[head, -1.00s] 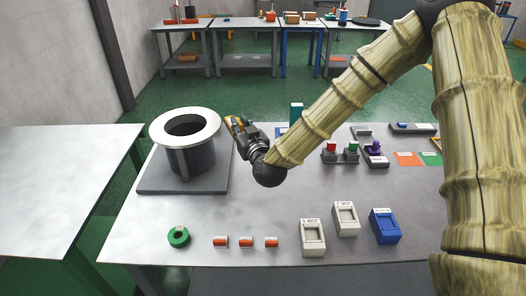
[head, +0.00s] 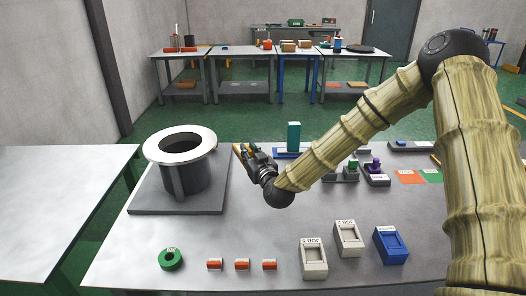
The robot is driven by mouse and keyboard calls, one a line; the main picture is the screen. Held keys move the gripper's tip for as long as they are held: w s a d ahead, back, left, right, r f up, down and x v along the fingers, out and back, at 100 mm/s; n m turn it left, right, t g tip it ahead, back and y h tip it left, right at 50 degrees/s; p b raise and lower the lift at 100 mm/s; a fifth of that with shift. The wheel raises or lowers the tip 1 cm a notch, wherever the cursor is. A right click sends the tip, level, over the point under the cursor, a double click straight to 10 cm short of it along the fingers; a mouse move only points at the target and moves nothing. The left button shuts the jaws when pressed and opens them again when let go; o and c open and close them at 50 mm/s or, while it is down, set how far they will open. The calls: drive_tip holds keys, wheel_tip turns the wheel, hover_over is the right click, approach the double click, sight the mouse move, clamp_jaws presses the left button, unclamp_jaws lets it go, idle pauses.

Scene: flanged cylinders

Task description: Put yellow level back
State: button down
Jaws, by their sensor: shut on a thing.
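The yellow level (head: 239,150) shows only in part, at the tip of my gripper (head: 246,155). My gripper is shut on it, just right of the flanged cylinder (head: 182,180) and above the far part of the table. The gripper's own body hides much of the level, so its full length and tilt cannot be told. The flanged cylinder stands upright on a dark square base plate (head: 150,204), its pale wide flange on top.
A green ring (head: 171,259) and small orange-and-white blocks (head: 242,265) lie at the front. Two pale boxes (head: 314,258) and a blue box (head: 390,245) stand front right. A teal upright block (head: 293,138) stands behind my arm. The table's middle is clear.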

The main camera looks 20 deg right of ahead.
drive_tip(key=w+d+f+p, duration=0.1)
drive_tip(key=w+d, duration=0.1)
drive_tip(key=w+d+f+p, duration=0.1)
drive_tip(key=w+d, duration=0.1)
drive_tip(key=w+d+f, duration=0.1)
drive_tip(key=w+d, duration=0.1)
drive_tip(key=shift+w+d+f+p, duration=0.3)
drive_tip(key=shift+w+d+p, duration=0.05)
drive_tip(key=shift+w+p, duration=0.05)
drive_tip(key=shift+f, duration=0.3)
drive_tip(key=shift+s+f+b, duration=0.2)
drive_tip(key=shift+f+b, duration=0.3)
drive_tip(key=shift+f, duration=0.15)
